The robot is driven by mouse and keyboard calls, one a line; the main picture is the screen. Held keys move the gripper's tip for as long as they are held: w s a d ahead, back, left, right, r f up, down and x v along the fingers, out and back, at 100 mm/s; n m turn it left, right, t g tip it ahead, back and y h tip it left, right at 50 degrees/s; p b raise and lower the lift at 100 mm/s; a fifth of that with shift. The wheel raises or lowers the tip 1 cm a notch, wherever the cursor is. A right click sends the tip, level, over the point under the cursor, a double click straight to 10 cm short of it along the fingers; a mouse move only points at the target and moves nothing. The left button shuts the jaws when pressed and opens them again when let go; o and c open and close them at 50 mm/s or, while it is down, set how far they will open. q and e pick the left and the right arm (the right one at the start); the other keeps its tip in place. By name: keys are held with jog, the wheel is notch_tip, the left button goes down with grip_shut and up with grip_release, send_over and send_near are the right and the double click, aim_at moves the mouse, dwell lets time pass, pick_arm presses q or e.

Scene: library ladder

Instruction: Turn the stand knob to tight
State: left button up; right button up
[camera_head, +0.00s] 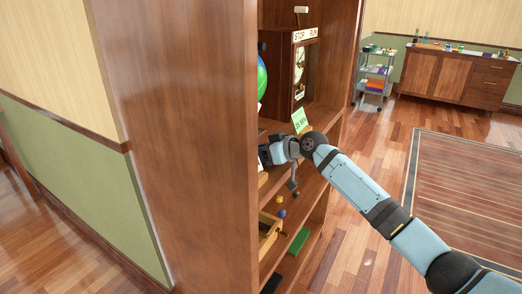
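A green and blue globe (262,78) shows in part at the edge of the bookcase's side panel, which hides the rest of it and whatever stand it has. I cannot make out the stand knob. My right arm reaches in from the right, and my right gripper (267,156) is at the shelf below the globe, beside the panel's front edge. Its fingertips are partly hidden by the panel, so I cannot tell whether it is open or touching anything. My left gripper is not in view.
The tall wooden side panel (195,130) blocks the view into the shelves. A dark wooden case (285,68) marked STOP and RUN stands on the shelf, with a green note (299,121) near it. A wooden tray (269,234) sits lower. The floor at right is open.

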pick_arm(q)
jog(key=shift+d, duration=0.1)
pick_arm(e)
jog(key=o, duration=0.9)
jog(key=shift+s+d+r, duration=0.1)
jog(key=shift+d, duration=0.1)
jog(key=p+v, duration=0.1)
jog(key=v, duration=0.3)
jog(key=shift+s+d+r, duration=0.15)
jog(key=shift+d, duration=0.1)
pick_arm(q)
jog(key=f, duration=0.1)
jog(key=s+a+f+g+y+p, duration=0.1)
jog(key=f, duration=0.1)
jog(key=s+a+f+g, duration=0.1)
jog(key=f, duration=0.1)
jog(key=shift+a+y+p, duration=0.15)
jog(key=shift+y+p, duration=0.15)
jog(key=shift+p, duration=0.05)
pick_arm(e)
jog(key=v, duration=0.8)
jog(key=shift+s+d, duration=0.2)
jog(key=shift+d, duration=0.1)
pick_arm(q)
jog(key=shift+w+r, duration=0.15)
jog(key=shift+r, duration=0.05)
pick_arm(e)
jog(key=shift+r, duration=0.15)
